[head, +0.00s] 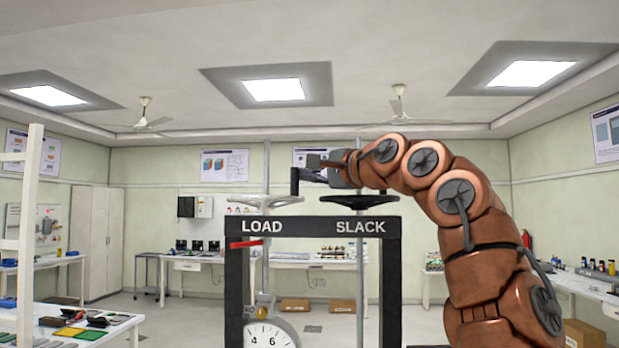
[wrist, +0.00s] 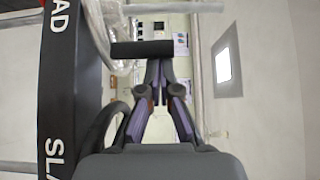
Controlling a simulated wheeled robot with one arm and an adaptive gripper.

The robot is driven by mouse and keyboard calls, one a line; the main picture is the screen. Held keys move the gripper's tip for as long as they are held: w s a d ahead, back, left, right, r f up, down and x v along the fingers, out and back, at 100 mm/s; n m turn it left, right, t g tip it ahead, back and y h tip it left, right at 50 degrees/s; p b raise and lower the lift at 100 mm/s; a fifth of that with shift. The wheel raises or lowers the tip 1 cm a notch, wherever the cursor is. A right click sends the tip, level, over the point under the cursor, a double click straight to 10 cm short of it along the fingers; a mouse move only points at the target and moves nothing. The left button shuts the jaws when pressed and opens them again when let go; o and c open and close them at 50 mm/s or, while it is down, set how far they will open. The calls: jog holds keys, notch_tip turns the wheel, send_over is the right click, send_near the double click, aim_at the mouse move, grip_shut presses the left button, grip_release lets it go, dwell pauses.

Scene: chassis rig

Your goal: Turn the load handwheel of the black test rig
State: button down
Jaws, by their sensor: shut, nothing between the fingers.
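The black test rig (head: 310,228) stands in front of me, with LOAD and SLACK lettered on its top beam. The pale grey load handwheel (head: 262,200) lies flat above LOAD, and its rim shows at the top left of the wrist view (wrist: 108,40). A black upright handle (head: 294,182) stands at the wheel's right side; in the wrist view it is a dark bar (wrist: 140,49). My gripper (head: 304,174) is shut and empty, its fingertips (wrist: 159,66) right beside the handle. I cannot tell if they touch. The black slack handwheel (head: 360,200) is below my wrist.
A vertical metal rod (head: 266,170) rises through the load wheel, and another (head: 360,260) through the slack wheel. A red lever (head: 246,244) and a dial gauge (head: 268,335) are below the beam. A white upright post (head: 30,220) and a table with tools (head: 120,328) are left.

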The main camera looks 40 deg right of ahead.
aim_at(294, 174)
jog(key=shift+s+a+f+b, duration=0.1)
jog(key=shift+s+a+b, duration=0.15)
jog(key=shift+a+b, duration=0.45)
jog(key=shift+b, duration=0.35)
jog(key=shift+s+a+h, duration=0.15)
jog(key=shift+h, duration=0.15)
jog(key=shift+s+a+m+h+b, duration=0.1)
jog(key=shift+a+m+h+b, duration=0.15)
jog(key=shift+m+h+b, duration=0.2)
jog(key=shift+a, duration=0.2)
jog(key=shift+s+a+m+h+b, duration=0.1)
jog(key=shift+a+m+h+b, duration=0.2)
jog(key=shift+h, duration=0.35)
